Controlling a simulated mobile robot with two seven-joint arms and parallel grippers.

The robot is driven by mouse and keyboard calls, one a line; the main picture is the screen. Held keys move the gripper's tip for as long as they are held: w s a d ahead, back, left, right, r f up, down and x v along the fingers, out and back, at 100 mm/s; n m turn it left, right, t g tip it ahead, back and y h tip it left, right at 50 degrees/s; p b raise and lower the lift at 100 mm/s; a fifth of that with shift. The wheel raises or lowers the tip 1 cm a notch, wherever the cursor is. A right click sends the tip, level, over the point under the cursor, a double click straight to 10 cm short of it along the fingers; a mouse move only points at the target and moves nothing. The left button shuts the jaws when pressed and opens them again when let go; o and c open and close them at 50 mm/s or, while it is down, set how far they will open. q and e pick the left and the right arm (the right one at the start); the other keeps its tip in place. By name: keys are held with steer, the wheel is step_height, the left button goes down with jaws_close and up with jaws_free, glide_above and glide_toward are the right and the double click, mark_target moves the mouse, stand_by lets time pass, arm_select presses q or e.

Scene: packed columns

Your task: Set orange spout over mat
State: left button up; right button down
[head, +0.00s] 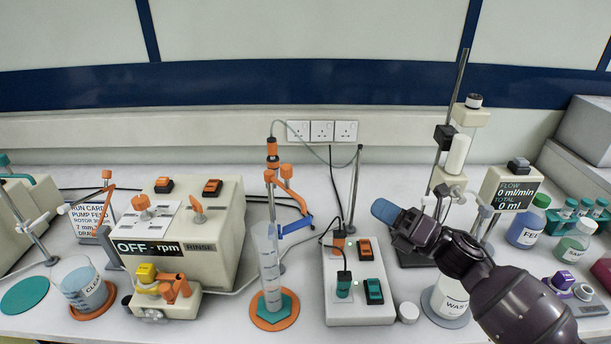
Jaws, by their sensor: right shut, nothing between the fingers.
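What looks like the orange spout (107,188) is a thin orange arm on an upright post at the left, beside the run card. A round green mat (24,295) lies bare on the bench at the far left. A round orange mat (75,314) lies under a beaker marked CLEAN (84,284). Another orange mat (274,322) lies under a tall measuring cylinder (270,262). I cannot tell which mat the task means. My right gripper (384,211) is shut and empty, raised right of centre, well away from the spout. My left gripper is not in view.
A beige pump box (215,250) reading OFF stands left of centre. A switch box (372,300) and a tall clamp stand (457,90) are near my right arm. Bottles (528,222) crowd the right side. Tubes and cables cross the bench.

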step_height(320, 180, up, 6)
steer(key=w+a+n+g+b, duration=0.1)
steer(key=w+n+g, duration=0.2)
steer(key=n+g, duration=0.9)
steer(key=a+n+t+p, duration=0.2)
steer(key=a+n+p, duration=0.1)
steer(key=a, duration=1.1)
steer(key=shift+w+t+h, duration=0.3)
steer(key=shift+w+t, duration=0.1)
steer(key=shift+w, duration=0.05)
steer(key=shift+a, duration=0.1)
